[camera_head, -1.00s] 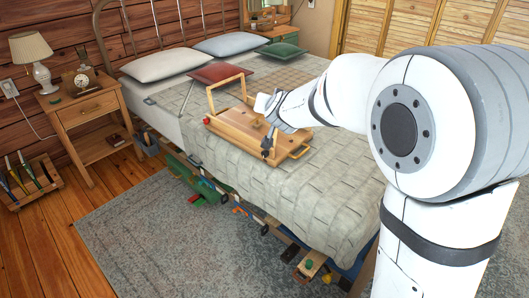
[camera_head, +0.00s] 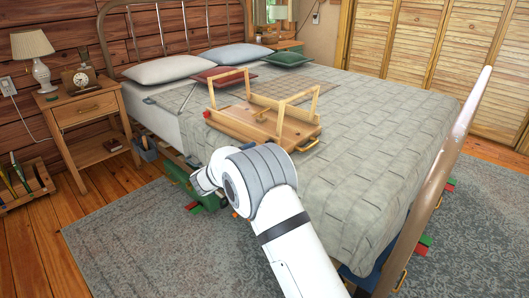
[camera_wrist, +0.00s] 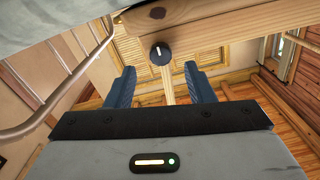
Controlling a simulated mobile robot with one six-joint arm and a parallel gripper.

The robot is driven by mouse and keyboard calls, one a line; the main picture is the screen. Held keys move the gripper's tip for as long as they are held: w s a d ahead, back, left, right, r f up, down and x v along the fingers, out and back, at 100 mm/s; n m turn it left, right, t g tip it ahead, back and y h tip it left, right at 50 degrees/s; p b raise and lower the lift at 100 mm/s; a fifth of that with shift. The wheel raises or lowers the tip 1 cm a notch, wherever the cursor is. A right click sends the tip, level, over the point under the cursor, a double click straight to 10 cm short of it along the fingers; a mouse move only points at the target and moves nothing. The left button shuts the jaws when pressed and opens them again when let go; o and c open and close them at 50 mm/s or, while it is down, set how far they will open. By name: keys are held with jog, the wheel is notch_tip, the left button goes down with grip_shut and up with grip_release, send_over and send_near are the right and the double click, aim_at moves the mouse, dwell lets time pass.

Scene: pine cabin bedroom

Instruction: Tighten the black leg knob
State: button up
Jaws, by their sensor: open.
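The wooden tray (camera_head: 240,122) lies on the bed with two leg frames standing up, a left one (camera_head: 230,75) and a right one (camera_head: 313,103). A red knob (camera_head: 207,115) is at its left end. In the wrist view the black knob (camera_wrist: 160,53), with a pale line on its face, sits on a wooden edge (camera_wrist: 190,12), with a leg (camera_wrist: 168,88) running from it. My gripper (camera_wrist: 160,70) is open and empty, its blue fingers either side of the knob in the picture but apart from it. In the head view my gripper is low at the bedside.
The bed's quilt (camera_head: 370,135) has free room right of the tray. A nightstand (camera_head: 85,110) with lamp and clock stands left. Bins and tools lie under the bed edge. A curved rail (camera_head: 440,180) rises at the right.

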jog(key=shift+b+x, duration=0.55)
jog(key=shift+x, duration=1.65)
jog(key=shift+c, duration=0.4)
jog(key=c, duration=0.9)
